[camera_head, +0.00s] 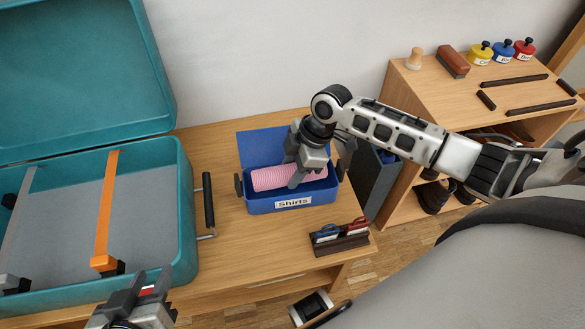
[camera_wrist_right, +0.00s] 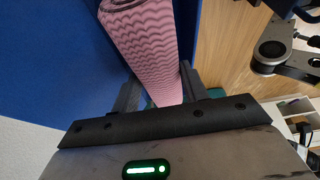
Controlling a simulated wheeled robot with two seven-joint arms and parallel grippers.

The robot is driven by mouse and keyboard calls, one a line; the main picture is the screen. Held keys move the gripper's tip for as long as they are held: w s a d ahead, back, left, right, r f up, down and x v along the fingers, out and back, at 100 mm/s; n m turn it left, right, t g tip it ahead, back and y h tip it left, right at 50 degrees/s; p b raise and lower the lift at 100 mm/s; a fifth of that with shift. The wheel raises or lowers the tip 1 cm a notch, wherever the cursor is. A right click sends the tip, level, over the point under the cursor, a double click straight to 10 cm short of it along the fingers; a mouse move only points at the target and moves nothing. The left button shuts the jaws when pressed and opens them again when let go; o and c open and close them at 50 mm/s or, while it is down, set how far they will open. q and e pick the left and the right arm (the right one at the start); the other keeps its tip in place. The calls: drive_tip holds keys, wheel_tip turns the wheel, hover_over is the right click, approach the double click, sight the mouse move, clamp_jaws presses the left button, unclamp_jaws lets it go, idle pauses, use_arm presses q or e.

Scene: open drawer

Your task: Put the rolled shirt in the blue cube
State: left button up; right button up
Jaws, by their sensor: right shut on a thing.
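The rolled shirt (camera_head: 272,178) is pink with a wavy pattern and lies inside the blue box labelled "Shirts" (camera_head: 252,207), which stands on the wooden table with its lid open. My right gripper (camera_head: 297,178) reaches down into the box and is shut on the roll near its right end. In the right wrist view the roll (camera_wrist_right: 146,45) passes between the two fingers (camera_wrist_right: 158,95). My left gripper (camera_head: 149,283) is at the bottom, in front of the teal suitcase, its fingers apart and nothing between them.
The open teal suitcase (camera_head: 187,175) with an orange strap (camera_head: 108,215) fills the left of the table. A small dark holder (camera_head: 340,242) stands in front of the box. Table between suitcase and box is clear.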

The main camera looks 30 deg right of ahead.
drive_tip(key=shift+f, duration=0.55)
drive_tip(key=o, duration=0.7)
drive_tip(key=shift+o, duration=0.3)
